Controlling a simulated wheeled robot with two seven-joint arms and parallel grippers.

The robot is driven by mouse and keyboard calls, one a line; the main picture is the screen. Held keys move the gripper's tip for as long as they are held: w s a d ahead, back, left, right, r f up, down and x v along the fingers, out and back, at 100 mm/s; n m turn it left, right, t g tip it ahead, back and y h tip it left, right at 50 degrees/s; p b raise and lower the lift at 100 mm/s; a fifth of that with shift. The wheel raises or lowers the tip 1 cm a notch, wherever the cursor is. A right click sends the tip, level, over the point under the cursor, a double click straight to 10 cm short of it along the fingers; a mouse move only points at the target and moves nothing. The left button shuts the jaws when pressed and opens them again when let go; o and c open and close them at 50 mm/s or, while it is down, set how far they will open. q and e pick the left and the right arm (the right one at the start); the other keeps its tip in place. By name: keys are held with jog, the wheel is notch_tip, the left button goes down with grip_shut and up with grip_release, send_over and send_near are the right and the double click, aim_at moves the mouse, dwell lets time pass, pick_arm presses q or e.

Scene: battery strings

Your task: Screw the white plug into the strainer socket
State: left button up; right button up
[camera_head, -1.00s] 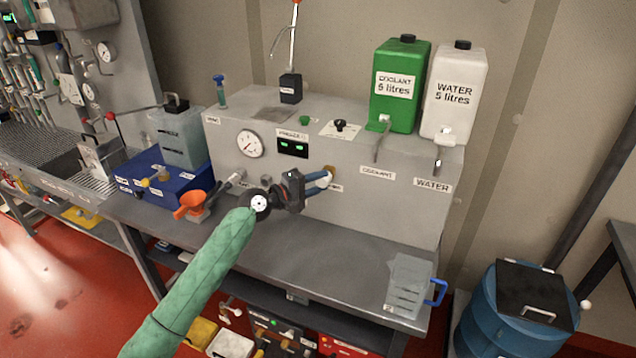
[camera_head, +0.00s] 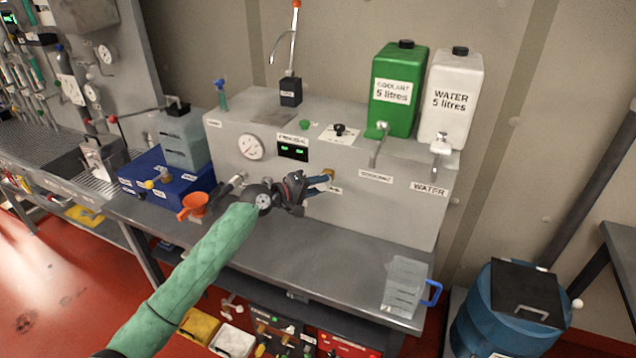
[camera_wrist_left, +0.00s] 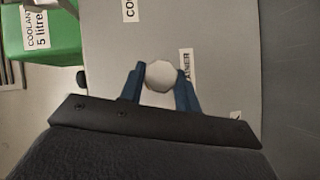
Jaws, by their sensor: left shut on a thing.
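The white plug (camera_wrist_left: 163,75) sits between the two blue fingers of my left gripper in the wrist view, its round end facing the camera. My left gripper (camera_head: 325,181) is shut on it at the front face of the grey machine. The brass strainer socket (camera_head: 329,172) shows just at the fingertips in the head view. The plug is largely hidden there, and I cannot tell how deep it sits in the socket. A label ending in "INER" (camera_wrist_left: 187,65) is beside the plug in the wrist view. My right gripper is out of view.
The grey machine (camera_head: 395,215) carries a green coolant tank (camera_head: 398,112) and a white water tank (camera_head: 450,115). A clear jug (camera_head: 405,288) with a blue handle stands at the bench's right end.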

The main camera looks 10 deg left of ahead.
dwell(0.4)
pick_arm(q)
jog(key=shift+d+r+m+g+y+p, duration=0.15)
jog(key=shift+m+y+p, duration=0.3)
jog(key=shift+p, duration=0.8)
jog(key=shift+a+r+m+g+y+p, duration=0.15)
jog(key=shift+m+y+p, duration=0.3)
jog(key=shift+p, duration=0.75)
jog(key=shift+d+f+m+p, duration=0.1)
jog(key=shift+f+m+p, duration=0.05)
jog(key=shift+m+p, duration=0.15)
jog(key=o, duration=1.2)
jog(key=shift+c, duration=0.2)
